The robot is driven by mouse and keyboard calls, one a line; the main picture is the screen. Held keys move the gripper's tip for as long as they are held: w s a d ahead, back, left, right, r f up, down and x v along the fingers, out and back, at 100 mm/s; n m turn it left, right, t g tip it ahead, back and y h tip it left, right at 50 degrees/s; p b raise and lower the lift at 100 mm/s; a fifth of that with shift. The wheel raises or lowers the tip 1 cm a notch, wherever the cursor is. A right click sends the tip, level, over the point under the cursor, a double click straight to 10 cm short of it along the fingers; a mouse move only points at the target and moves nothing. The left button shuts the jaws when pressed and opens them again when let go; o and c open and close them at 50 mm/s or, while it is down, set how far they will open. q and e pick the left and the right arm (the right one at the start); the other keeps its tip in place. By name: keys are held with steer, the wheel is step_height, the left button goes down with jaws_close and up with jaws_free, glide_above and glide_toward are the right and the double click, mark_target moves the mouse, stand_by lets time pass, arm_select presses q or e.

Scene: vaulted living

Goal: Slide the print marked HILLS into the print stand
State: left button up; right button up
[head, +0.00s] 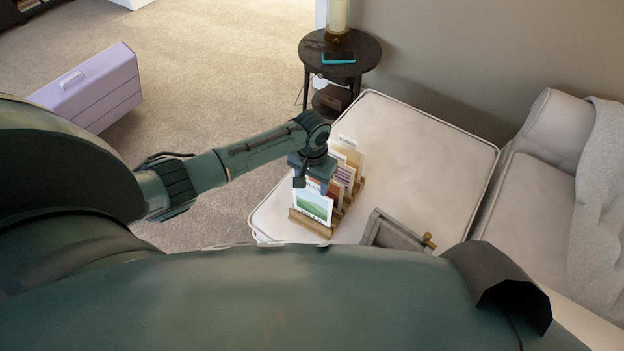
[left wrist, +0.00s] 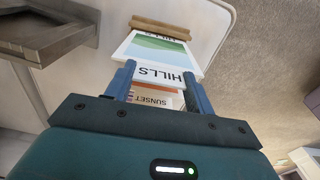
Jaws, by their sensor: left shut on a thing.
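The print marked HILLS (head: 313,208) is a white card with a green and blue hill picture, at the near end of the wooden print stand (head: 303,223). My left gripper (head: 312,182) is shut on its top edge, from above. In the left wrist view the HILLS print (left wrist: 160,50) shows upside down between the fingers (left wrist: 158,75). Its bottom edge is close to the stand's wooden rail (left wrist: 160,27); I cannot tell whether it is seated in the slot. A print marked SUNSET (left wrist: 152,98) shows behind it. My right gripper is not in view.
Other prints (head: 348,165) stand in the rear slots. The stand is on a pale ottoman (head: 420,140). A grey framed object (head: 392,234) lies right of the stand. A dark side table (head: 365,55) is behind, a sofa (head: 550,150) right, and a lilac box (head: 100,85) on the carpet.

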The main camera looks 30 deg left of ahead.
arm_select(q)
steer(key=shift+f, duration=0.3)
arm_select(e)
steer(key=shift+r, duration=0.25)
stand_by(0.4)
arm_select(q)
steer(key=o, duration=1.3)
step_height(320, 180, up, 13)
steer(key=shift+r+p, duration=0.1)
steer(key=shift+p, duration=1.1)
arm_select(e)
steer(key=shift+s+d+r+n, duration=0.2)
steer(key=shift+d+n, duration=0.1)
arm_select(q)
steer(key=shift+s+d, duration=0.1)
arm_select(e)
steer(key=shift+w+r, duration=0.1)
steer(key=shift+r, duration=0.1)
